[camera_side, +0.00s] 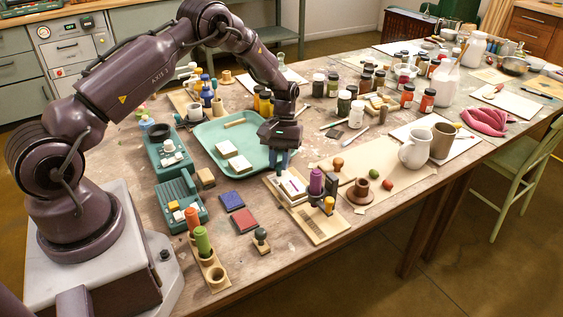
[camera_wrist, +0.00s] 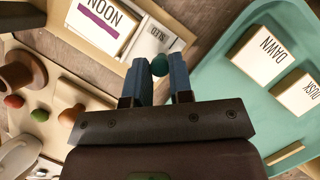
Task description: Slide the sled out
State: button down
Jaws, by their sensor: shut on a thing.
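The sled (camera_wrist: 152,35) is a pale piece marked SLED, with a round green knob (camera_wrist: 160,65) at its near end. My gripper (camera_side: 281,171) points down at the far end of a wooden base (camera_side: 318,229). In the wrist view, its blue fingers (camera_wrist: 158,72) are shut on the knob. A white block (camera_wrist: 98,24) marked NOON, with a purple bar, sits next to the SLED marking; in the side view the block (camera_side: 292,185) lies at the base's far end. I cannot tell how far the sled is inside the base.
A teal tray (camera_side: 212,172) beside my gripper holds white blocks marked DAWN (camera_wrist: 258,53) and DUSK (camera_wrist: 300,92). A purple cylinder (camera_side: 316,180) stands on the wooden base. Mugs (camera_side: 415,151) stand farther right.

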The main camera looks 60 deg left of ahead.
jog(key=c, duration=1.2)
grip_release()
jog(key=shift+a, duration=0.45)
jog(key=shift+o, duration=0.9)
jog(key=shift+d, duration=0.15)
jog(key=shift+r, duration=0.1)
jog(key=v, duration=1.3)
jog(key=s+d+r+m+t+y, duration=0.1)
jog(key=s+d+r+m+t, duration=0.2)
jog(key=s+d+r, duration=0.2)
jog(key=s+d+r+m+t+y, duration=0.1)
jog(key=s+d+r+m+t, duration=0.2)
jog(key=s, duration=0.9)
jog(key=s+d+r+m+t+y, duration=0.1)
jog(key=s+d+r+m+t, duration=0.1)
jog(key=s+d+r, duration=0.6)
notch_tip(320, 180, up, 4)
jog(key=shift+s+d+f+m+t, duration=0.2)
jog(key=shift+s+d+m+t, duration=0.25)
jog(key=shift+s, duration=0.25)
